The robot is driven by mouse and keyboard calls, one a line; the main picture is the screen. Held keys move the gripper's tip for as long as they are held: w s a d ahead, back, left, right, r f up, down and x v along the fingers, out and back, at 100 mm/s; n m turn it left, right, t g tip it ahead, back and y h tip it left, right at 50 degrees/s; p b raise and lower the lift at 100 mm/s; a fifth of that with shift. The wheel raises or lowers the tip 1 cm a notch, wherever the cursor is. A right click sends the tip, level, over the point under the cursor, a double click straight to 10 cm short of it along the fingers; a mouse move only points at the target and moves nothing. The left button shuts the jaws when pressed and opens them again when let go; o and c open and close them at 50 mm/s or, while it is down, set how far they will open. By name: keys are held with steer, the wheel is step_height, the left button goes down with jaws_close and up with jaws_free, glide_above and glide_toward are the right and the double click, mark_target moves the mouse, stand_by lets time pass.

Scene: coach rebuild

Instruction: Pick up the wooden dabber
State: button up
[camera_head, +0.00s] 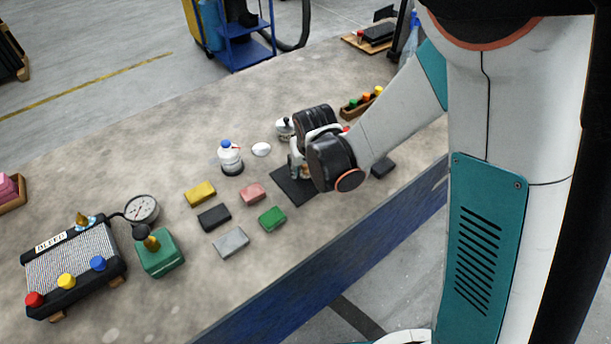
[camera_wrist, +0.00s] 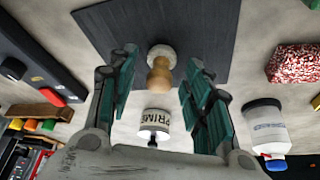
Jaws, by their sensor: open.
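The wooden dabber (camera_wrist: 160,74) shows in the wrist view, with a pale round pad and a tan turned handle. It appears to stand pad down at the edge of a dark mat (camera_wrist: 105,22). My gripper (camera_wrist: 161,60) is open, with one teal finger on each side of the dabber in the picture and visible gaps between. I cannot tell how far the fingers are above it. In the head view my gripper (camera_head: 297,166) is over the mat (camera_head: 300,192), and the dabber is hidden behind it.
A primer jar (camera_wrist: 155,123) with a black lid is close by, between the fingers' bases in the picture. A gauge (camera_head: 142,209) is farther left.

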steer(key=shift+w+f, duration=0.25)
steer(key=shift+f, duration=0.4)
steer(key=shift+r, duration=0.1)
steer(key=shift+c, duration=0.5)
steer(key=c, duration=0.8)
steer(key=shift+r, duration=0.15)
